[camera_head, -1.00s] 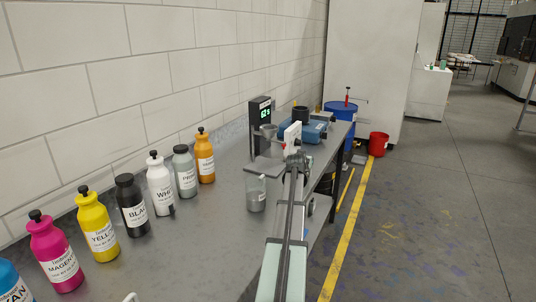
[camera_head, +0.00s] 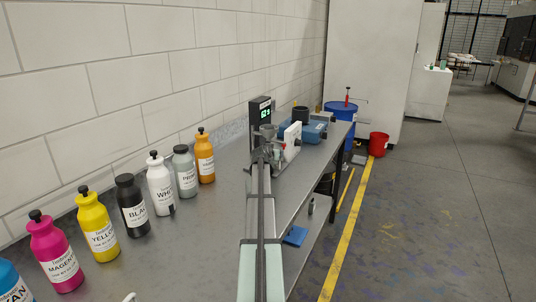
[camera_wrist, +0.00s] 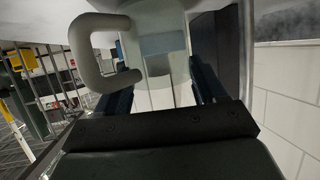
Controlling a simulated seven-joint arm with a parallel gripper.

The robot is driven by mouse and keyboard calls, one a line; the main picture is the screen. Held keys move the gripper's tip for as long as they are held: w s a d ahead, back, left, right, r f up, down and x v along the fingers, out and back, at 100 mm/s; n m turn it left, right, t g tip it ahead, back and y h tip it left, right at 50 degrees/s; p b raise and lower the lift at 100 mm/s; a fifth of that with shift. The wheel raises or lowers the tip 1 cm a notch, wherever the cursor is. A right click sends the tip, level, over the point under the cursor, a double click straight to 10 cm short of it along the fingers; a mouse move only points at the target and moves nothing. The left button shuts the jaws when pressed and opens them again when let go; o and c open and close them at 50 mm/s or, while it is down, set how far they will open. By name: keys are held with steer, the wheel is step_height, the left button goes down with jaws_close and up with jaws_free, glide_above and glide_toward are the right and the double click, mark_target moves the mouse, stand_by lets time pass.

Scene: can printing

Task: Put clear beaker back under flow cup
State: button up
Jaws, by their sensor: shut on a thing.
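In the wrist view, my gripper (camera_wrist: 163,82) has its dark fingers on either side of a pale, see-through vessel, which I take to be the clear beaker (camera_wrist: 158,48). A whitish C-shaped handle stands out on its left. In the head view, my gripper (camera_head: 267,153) is at the far end of my arm, over the bench beside the black display. The beaker does not show there; my arm covers that spot. A small grey cup shape (camera_head: 268,131), probably the flow cup, is just beyond my gripper. What lies under it is hidden.
The grey bench (camera_head: 212,218) is clear left of my arm. Several capped ink bottles, including an orange one (camera_head: 205,157), line the wall. A black display (camera_head: 260,112), a white block (camera_head: 291,139) and a blue device (camera_head: 314,131) stand at the far end.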

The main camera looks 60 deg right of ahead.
steer(key=shift+w+d, duration=0.1)
steer(key=shift+w, duration=1.15)
steer(key=shift+f, duration=0.1)
steer(key=shift+f, duration=0.1)
steer(key=o, duration=1.1)
steer(key=v, duration=1.2)
